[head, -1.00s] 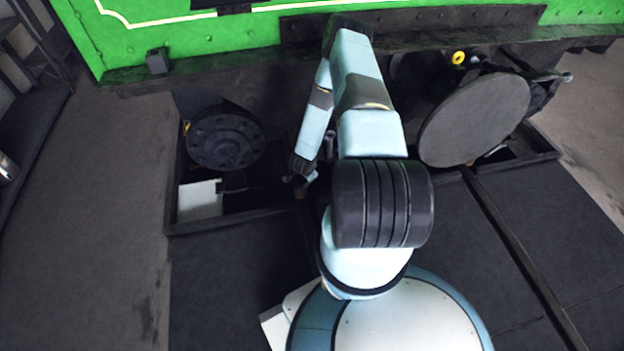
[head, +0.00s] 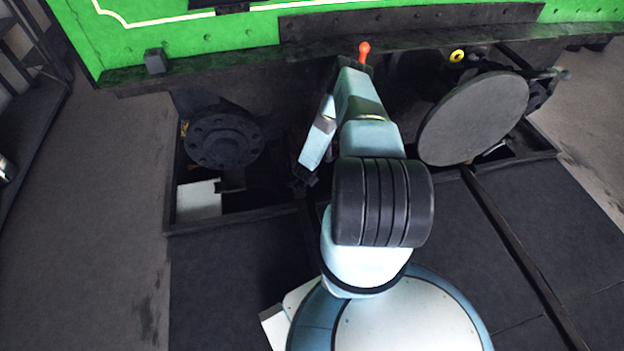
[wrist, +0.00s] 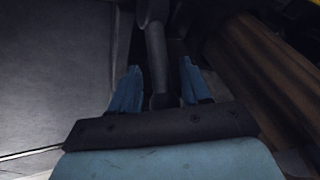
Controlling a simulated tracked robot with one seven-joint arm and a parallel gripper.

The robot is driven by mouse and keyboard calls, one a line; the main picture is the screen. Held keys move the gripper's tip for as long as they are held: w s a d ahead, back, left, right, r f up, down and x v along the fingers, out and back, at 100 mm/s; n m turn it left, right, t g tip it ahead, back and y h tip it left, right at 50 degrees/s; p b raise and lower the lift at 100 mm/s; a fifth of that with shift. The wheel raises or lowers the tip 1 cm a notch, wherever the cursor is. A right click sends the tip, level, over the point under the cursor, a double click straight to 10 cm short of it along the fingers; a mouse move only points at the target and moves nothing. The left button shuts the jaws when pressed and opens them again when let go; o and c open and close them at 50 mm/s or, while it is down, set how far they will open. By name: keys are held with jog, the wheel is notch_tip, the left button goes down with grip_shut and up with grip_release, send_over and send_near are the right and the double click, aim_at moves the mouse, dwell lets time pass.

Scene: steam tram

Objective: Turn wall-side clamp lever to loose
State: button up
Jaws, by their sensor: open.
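In the wrist view, my gripper (wrist: 160,68) has its two blue fingers apart. A dark grey bar with a rounded upper end (wrist: 156,52) runs between them. I cannot tell whether the fingers touch it, or whether it is the wall-side clamp lever. In the head view, my gripper (head: 304,182) is small and dark, low in the pit opening left of my arm; its fingers are not clear there. An orange-tipped handle (head: 364,50) stands just beyond my arm's upper bend; its lower part is hidden.
A dark bolted flange (head: 224,140) and a white block (head: 200,200) are left of my gripper. A large grey buffer disc (head: 474,118) is to the right. The pit's raised rim (head: 240,228) runs along the near side. A brown ribbed part (wrist: 262,70) lies close on the right in the wrist view.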

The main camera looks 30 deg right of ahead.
jog(key=shift+w+d+f, duration=0.15)
jog(key=shift+f, duration=0.3)
jog(key=shift+c, duration=0.5)
grip_shut()
jog(key=shift+d, duration=0.1)
